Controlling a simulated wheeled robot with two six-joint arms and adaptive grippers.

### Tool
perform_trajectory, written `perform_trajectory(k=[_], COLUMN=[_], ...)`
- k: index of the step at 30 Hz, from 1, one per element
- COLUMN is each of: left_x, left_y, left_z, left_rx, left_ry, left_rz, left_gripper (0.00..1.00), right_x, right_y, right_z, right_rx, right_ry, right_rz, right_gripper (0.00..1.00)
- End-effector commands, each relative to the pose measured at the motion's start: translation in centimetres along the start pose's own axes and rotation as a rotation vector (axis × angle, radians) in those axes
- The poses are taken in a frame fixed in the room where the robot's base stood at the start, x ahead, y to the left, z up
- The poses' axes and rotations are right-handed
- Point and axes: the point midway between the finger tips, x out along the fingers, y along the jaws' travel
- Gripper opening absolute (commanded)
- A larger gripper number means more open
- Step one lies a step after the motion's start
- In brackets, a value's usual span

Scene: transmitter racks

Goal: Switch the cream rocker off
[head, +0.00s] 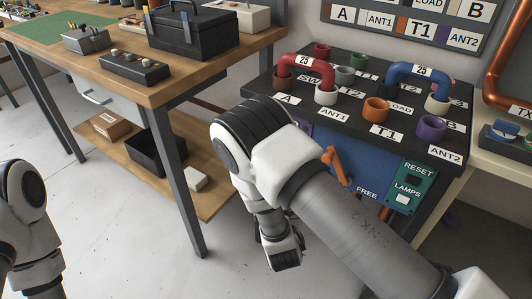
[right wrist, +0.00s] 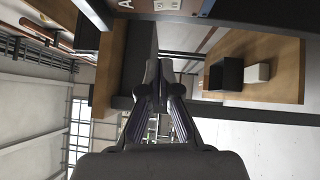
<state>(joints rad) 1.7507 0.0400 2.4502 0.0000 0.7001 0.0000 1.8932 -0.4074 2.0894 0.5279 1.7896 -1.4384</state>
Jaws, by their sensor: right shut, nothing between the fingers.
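In the head view a small cream-white rocker (head: 402,199) sits under the LAMPS label on the teal plate (head: 412,176) on the blue front of the transmitter rack. A dark button (head: 411,180) is above it, by the RESET label. I cannot tell from this view which way the rocker is tipped. My right arm crosses in front of the rack, its wrist hanging low to the left of the rocker. In the right wrist view the right gripper (right wrist: 162,72) is shut and empty, touching nothing I can see. My left arm shows at the left edge; its gripper is out of view.
The rack top (head: 345,115) carries coloured sockets, a red link (head: 308,68) and a blue link (head: 420,73). An orange lever (head: 337,165) stands out from the front beside my right arm. A workbench (head: 150,90) with a lower shelf is at left. Open floor lies between.

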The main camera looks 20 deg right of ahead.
Motion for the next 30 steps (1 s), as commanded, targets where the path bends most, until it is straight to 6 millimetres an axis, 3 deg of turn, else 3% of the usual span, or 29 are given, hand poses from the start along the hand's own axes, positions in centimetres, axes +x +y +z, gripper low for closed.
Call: perform_trajectory(k=[7,9,18,24,30], left_x=[5.1,4.3,5.0,5.4,5.5], left_y=[0.0,0.0,0.0,0.0,0.0], left_z=[0.0,0.1,0.0,0.0,0.0], left_rx=[0.000,0.000,0.000,0.000,0.000], left_ry=[-0.001,-0.002,0.000,-0.001,-0.001], left_rz=[0.000,0.000,0.000,0.000,0.000], left_gripper=[0.94,0.94,0.94,0.94,0.94], right_x=[2.2,3.9,10.3,12.2,12.7], right_y=[-1.1,-0.2,-0.2,-0.2,-0.1], right_z=[-0.1,0.1,0.4,2.5,2.9], right_rx=[0.001,0.006,0.004,0.003,0.001], right_ry=[0.000,-0.003,-0.004,-0.003,0.001], right_rz=[0.004,0.002,0.000,-0.002,-0.002], right_gripper=[0.00,0.00,0.00,0.00,0.00])
